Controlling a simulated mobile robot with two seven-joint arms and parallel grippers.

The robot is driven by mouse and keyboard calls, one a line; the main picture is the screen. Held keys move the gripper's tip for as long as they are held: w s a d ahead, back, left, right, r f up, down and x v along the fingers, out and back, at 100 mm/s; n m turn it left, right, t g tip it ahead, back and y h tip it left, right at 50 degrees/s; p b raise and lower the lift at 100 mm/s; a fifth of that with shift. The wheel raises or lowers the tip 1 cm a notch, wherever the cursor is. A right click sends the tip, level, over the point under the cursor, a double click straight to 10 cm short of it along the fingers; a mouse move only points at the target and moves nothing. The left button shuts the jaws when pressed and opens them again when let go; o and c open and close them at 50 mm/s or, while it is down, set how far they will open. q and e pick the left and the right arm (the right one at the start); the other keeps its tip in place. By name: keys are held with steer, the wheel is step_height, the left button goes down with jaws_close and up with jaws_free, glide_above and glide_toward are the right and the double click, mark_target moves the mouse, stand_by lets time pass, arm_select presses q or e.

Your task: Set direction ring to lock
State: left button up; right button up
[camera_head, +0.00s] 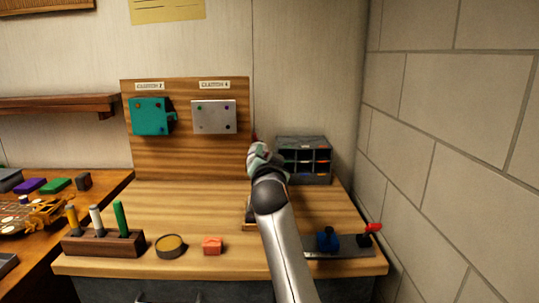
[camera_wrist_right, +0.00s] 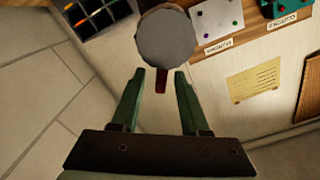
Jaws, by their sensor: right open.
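My right gripper (camera_head: 260,150) is raised above the middle of the workbench, in front of the panel's right edge. In the right wrist view its two green fingers (camera_wrist_right: 160,74) are apart, with nothing clamped between them. A round grey disc (camera_wrist_right: 166,38) lies just beyond the fingertips, and a short dark red piece (camera_wrist_right: 161,82) shows below it, between the fingers. Small red spots show by the gripper in the head view, partly hidden by it. I cannot tell which part is the direction ring, nor read any lock mark. My left gripper is not in view.
A wooden panel (camera_head: 190,155) holds a teal plate (camera_head: 149,118) and a silver plate (camera_head: 213,117). A dark compartment organizer (camera_head: 304,159) stands right of my gripper. A tool block (camera_head: 103,243), round tin (camera_head: 170,246), orange block (camera_head: 212,245) and blue vise (camera_head: 327,240) stand nearer the front.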

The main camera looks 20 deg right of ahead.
stand_by(0.3)
jaws_close()
stand_by(0.5)
